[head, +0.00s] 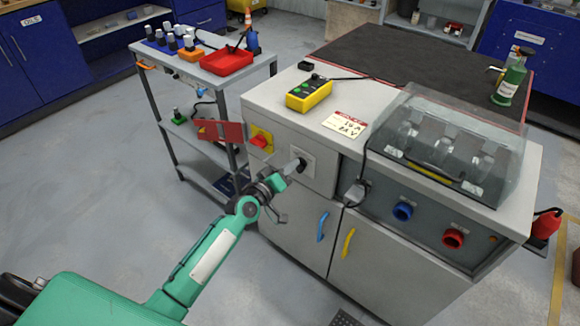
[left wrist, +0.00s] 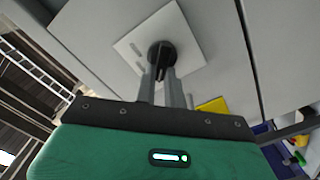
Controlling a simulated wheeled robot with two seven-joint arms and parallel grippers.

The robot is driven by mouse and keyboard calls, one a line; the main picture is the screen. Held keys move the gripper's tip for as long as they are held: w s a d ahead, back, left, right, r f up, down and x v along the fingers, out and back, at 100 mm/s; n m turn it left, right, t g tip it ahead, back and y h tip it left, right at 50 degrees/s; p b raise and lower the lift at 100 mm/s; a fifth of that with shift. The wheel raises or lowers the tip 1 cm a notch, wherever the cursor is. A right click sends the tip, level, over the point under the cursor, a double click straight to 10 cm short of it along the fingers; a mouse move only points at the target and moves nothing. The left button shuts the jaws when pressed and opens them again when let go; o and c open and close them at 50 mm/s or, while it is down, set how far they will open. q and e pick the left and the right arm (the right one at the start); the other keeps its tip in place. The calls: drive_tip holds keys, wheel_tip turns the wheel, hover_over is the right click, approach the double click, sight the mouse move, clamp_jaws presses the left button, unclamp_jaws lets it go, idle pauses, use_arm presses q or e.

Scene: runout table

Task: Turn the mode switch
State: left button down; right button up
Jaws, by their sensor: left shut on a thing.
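The mode switch is a black knob (left wrist: 161,53) on a pale square plate (left wrist: 130,48) on the cabinet front; the plate also shows in the head view (head: 308,158). My left gripper (left wrist: 163,72) is at the knob, its two fingers on either side of it, shut on it. In the head view my left gripper (head: 294,167) reaches the plate from the lower left and covers part of the knob. The knob's exact setting is hard to read. My right gripper is not in view.
A red rotary switch on a yellow plate (head: 261,140) sits just left of the mode switch, near a red panel (head: 219,132). A yellow button box (head: 309,93) and a tag card (head: 344,124) lie on the cabinet top. A tool cart (head: 207,80) stands left.

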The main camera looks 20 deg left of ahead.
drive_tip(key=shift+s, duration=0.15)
use_arm(q)
drive_tip(key=c, duration=1.5)
unclamp_jaws()
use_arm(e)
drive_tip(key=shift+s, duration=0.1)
use_arm(q)
drive_tip(key=shift+s, duration=0.1)
drive_tip(key=v, duration=1.3)
drive_tip(key=shift+s+a+b, duration=0.15)
drive_tip(key=shift+s+b, duration=0.15)
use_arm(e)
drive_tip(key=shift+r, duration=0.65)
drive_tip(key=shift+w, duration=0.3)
